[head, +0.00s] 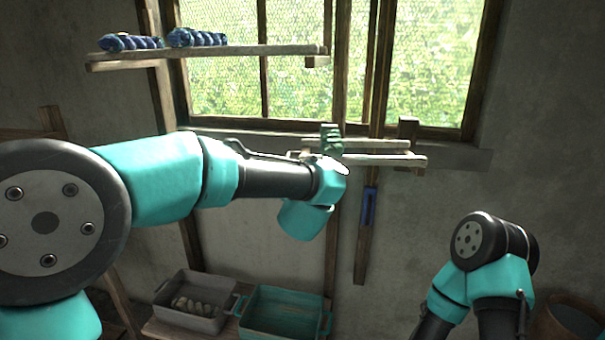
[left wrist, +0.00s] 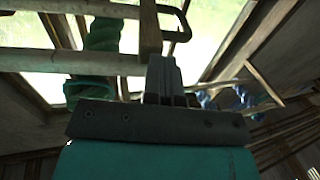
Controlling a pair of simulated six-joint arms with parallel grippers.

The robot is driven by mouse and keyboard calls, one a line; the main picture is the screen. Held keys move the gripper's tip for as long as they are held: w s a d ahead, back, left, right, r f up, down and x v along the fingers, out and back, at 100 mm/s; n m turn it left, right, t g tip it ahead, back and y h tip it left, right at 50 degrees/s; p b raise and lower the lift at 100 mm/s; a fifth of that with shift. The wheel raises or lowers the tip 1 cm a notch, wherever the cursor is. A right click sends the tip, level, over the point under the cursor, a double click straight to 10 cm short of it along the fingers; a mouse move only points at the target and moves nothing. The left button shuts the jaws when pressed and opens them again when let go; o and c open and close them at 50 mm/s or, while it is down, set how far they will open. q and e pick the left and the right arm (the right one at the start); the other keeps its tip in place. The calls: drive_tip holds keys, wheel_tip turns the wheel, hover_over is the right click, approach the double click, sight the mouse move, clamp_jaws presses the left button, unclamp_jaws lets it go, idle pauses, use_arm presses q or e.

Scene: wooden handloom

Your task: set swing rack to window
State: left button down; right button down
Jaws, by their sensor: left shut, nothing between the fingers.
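The swing rack (head: 385,160) is a pair of pale wooden bars at the window's lower edge, with a green twisted skein (head: 331,140) hung over its left part. In the left wrist view, the rack's bars (left wrist: 55,63) and the green skein (left wrist: 98,60) are close, at the upper left. My left gripper (left wrist: 164,68) is shut and empty, close to an upright wooden piece (left wrist: 150,30) and a dark bent handle (left wrist: 183,22); I cannot tell whether it touches either. In the head view my left wrist hides its fingers. My right gripper is out of view.
An upper shelf rack (head: 210,50) with blue skeins (head: 197,37) juts out at the upper left. A blue-marked wooden lath (head: 366,235) hangs below the window. A grey bin (head: 190,318) and a teal bin (head: 283,312) stand below. The wall at right is clear.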

use_arm(q)
drive_tip(key=s, duration=1.3)
drive_tip(key=shift+s+a, duration=0.15)
drive_tip(key=shift+s, duration=0.1)
drive_tip(key=w+a+f+g+h, duration=0.15)
drive_tip(key=a+f, duration=0.25)
drive_tip(key=f, duration=0.7)
drive_tip(key=w+a+f+m+g, duration=0.1)
drive_tip(key=w+a+f+g, duration=0.2)
drive_tip(key=f, duration=0.7)
drive_tip(key=a+f+g+h, duration=0.15)
drive_tip(key=a+f, duration=0.35)
drive_tip(key=f, duration=0.6)
drive_tip(key=s+a+f+g, duration=0.3)
drive_tip(key=s+a+f, duration=0.1)
drive_tip(key=f, duration=0.4)
drive_tip(key=s+a+f+g, duration=0.3)
drive_tip(key=s+a+f, duration=0.15)
drive_tip(key=f, duration=0.35)
drive_tip(key=s+a+f+n+g, duration=0.1)
drive_tip(key=s+f+g, duration=0.1)
drive_tip(key=s+f, duration=0.2)
drive_tip(key=s+a+f+n+g+h, duration=0.1)
drive_tip(key=s+a+f+g, duration=0.1)
drive_tip(key=s+f, duration=0.3)
drive_tip(key=s+g, duration=0.1)
drive_tip(key=s, duration=0.3)
drive_tip(key=shift+s+a+n, duration=0.15)
drive_tip(key=shift+s+n, duration=0.1)
drive_tip(key=shift+n, duration=0.15)
